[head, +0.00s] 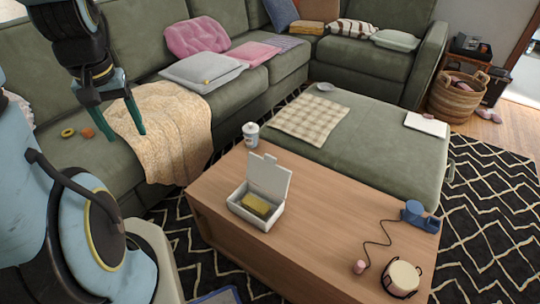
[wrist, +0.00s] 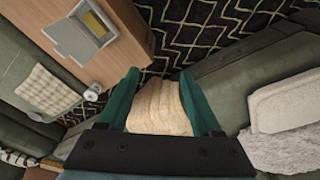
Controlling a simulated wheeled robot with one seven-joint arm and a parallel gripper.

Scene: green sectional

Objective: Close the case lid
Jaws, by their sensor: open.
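The case (head: 239,209) is a small white box on the wooden coffee table, with its lid (head: 268,177) standing up open at the back. A yellowish block (head: 258,206) lies inside it. In the wrist view the case (wrist: 62,38) is at the upper left, with the block (wrist: 95,23) in it. My gripper (head: 117,135) is open and empty, with its green fingers apart, above the sofa and the beige blanket. It is to the left of the case and well apart from it. In the wrist view my gripper (wrist: 163,90) points towards the blanket.
The wooden table (head: 310,238) also holds a white cup (head: 251,134), a blue corded device (head: 418,214) and a round cream container (head: 403,277). A green ottoman (head: 370,150) stands behind it. The beige blanket (head: 165,130) drapes over the green sofa (head: 130,70).

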